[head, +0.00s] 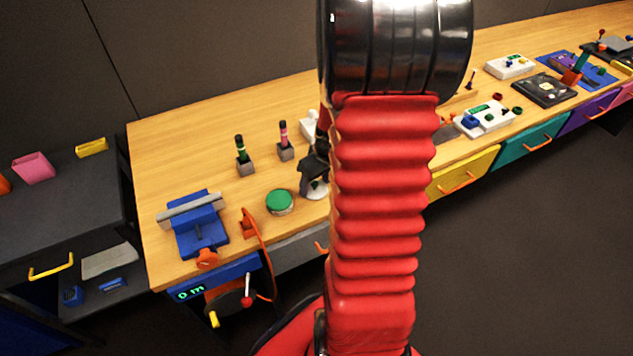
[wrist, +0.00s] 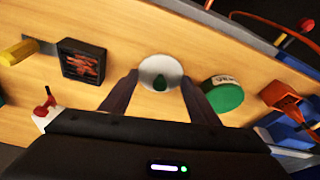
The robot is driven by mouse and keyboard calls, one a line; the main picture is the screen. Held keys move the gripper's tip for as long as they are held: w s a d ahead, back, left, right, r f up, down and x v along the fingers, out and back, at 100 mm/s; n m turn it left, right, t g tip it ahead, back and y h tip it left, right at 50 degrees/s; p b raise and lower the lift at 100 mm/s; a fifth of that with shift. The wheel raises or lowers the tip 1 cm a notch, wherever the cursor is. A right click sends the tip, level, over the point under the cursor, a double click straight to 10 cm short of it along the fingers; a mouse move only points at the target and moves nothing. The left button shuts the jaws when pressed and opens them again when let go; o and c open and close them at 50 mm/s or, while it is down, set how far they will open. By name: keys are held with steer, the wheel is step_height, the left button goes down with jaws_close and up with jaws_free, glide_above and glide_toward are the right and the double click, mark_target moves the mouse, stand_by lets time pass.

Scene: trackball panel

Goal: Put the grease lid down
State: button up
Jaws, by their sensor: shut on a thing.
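The grease lid (wrist: 148,72) is a pale round disc with a dark green spot at its middle, between my fingertips in the wrist view. My gripper (wrist: 160,80) is shut on it. In the head view the lid (head: 317,191) shows as a pale disc below my gripper (head: 313,184), close over the wooden bench. I cannot tell whether it touches the bench. The round grease tin (head: 280,202), green on top with a pale side, stands just left of it; in the wrist view the tin (wrist: 223,95) is to the right of my fingers.
A blue vise (head: 198,228) stands at the bench's left end. Two marker-like tools in grey blocks, green (head: 242,158) and pink (head: 284,142), stand behind the tin. An orange lever (head: 249,224) is at the front edge. A dark box with red lines (wrist: 82,62) lies left of my gripper.

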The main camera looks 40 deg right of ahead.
steer(key=o, duration=1)
steer(key=shift+o, duration=0.2)
steer(key=shift+r, duration=0.15)
steer(key=v, duration=1.1)
steer(key=shift+s+r, duration=0.2)
steer(key=shift+r, duration=0.15)
